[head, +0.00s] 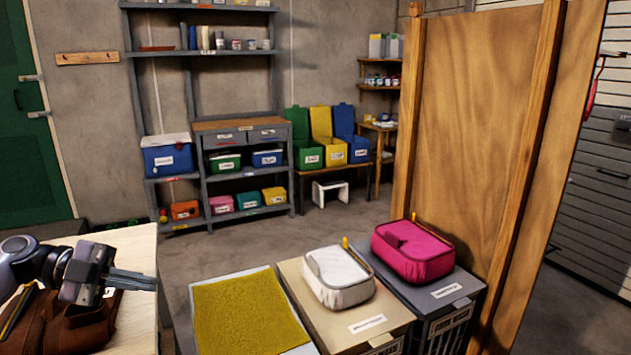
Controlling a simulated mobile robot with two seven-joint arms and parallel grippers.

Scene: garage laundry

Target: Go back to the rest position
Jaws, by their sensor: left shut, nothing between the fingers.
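My left gripper (133,280) comes in from the left, over the pale table (138,325) at the lower left. Its fingers are shut with nothing between them and point to the right. My right gripper is not in view.
A wooden partition (480,130) rises at right. Grey shelves (202,51) line the back wall. The middle floor is clear.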

